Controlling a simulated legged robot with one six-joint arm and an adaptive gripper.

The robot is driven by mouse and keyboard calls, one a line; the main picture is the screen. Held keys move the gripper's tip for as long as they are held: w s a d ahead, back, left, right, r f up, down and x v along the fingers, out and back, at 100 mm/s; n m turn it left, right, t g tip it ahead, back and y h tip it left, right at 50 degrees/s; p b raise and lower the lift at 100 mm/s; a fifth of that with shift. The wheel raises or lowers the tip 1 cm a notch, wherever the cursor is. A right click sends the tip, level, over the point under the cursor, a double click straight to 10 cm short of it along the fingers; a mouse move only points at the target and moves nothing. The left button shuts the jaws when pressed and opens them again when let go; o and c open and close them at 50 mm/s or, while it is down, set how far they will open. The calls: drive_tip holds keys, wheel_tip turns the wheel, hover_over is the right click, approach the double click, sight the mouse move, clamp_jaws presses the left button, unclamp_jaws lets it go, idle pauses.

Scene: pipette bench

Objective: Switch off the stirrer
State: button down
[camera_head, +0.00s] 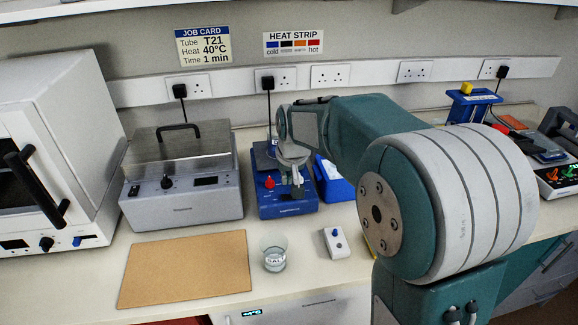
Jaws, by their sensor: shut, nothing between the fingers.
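The blue stirrer (268,207) stands on the bench near the middle of the view. A red knob (269,183) sits on the left of its front. Its right and top parts are partly covered by my gripper (297,187). My gripper is shut and empty, pointing down just over the right part of the stirrer, to the right of the red knob. I cannot tell whether the fingertips touch the stirrer. The knob's setting is too small to read.
A grey lidded bath (180,208) stands left of the stirrer, beside a white oven (60,150). In front are a cork mat (187,268), a glass beaker (274,254) and a small white box with a blue button (336,243). A blue tray (335,188) is right of the stirrer.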

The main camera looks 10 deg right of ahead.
sight(286, 197)
drive_tip(key=shift+w+a+f, duration=0.1)
drive_tip(key=shift+a+f, duration=0.05)
drive_tip(key=shift+f, duration=1)
drive_tip(key=shift+a+f, duration=0.1)
drive_tip(key=shift+f, duration=1.05)
drive_tip(key=shift+f, duration=0.3)
drive_tip(key=shift+d, duration=0.1)
drive_tip(key=shift+d+r, duration=0.2)
drive_tip(key=shift+d, duration=0.45)
